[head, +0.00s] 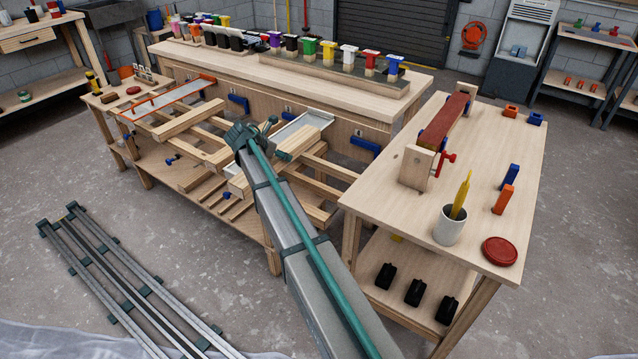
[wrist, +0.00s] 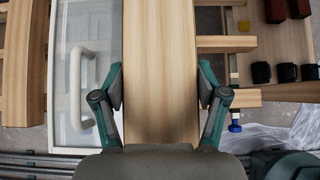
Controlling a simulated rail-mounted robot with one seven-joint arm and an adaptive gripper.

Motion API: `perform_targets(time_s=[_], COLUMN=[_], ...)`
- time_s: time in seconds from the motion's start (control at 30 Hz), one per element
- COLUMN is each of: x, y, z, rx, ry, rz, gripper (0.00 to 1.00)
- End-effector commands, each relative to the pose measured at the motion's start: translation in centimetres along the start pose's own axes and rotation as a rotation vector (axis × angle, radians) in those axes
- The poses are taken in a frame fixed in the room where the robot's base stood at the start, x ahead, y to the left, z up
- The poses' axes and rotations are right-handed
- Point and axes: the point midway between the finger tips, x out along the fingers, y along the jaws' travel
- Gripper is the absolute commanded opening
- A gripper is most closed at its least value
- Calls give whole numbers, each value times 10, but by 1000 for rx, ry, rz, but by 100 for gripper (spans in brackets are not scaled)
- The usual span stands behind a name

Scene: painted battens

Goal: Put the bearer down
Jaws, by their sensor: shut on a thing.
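The bearer is a pale, straight wooden beam. In the wrist view the bearer (wrist: 160,40) runs from the top edge down between the two fingers of my gripper (wrist: 160,88), which is shut on its sides. In the head view my gripper (head: 250,134) is over the slatted frame of the middle bench, and the bearer (head: 298,143) shows to its right. The arm hides part of it. I cannot tell whether its underside touches the slats (head: 193,119).
A pale framed panel (wrist: 85,125) with a white handle lies beside the bearer. Blue clamps (head: 364,146) line the bench. The right-hand table (head: 452,215) carries a red-brown batten (head: 445,118) and a cup (head: 449,225). Metal rails (head: 110,275) lie on the floor.

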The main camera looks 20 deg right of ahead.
Motion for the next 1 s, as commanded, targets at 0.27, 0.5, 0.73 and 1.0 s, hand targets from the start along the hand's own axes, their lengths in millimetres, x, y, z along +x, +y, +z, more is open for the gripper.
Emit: perform_targets(time_s=[0.27, 0.5, 0.73, 1.0], x=[43, 88, 123, 136], y=[-32, -59, -74, -80], z=[13, 19, 12, 9], rx=[4, 2, 1, 1], ry=[-2, -1, -2, -2], rz=[-6, -5, -3, -2], gripper=[5, 5, 5, 5])
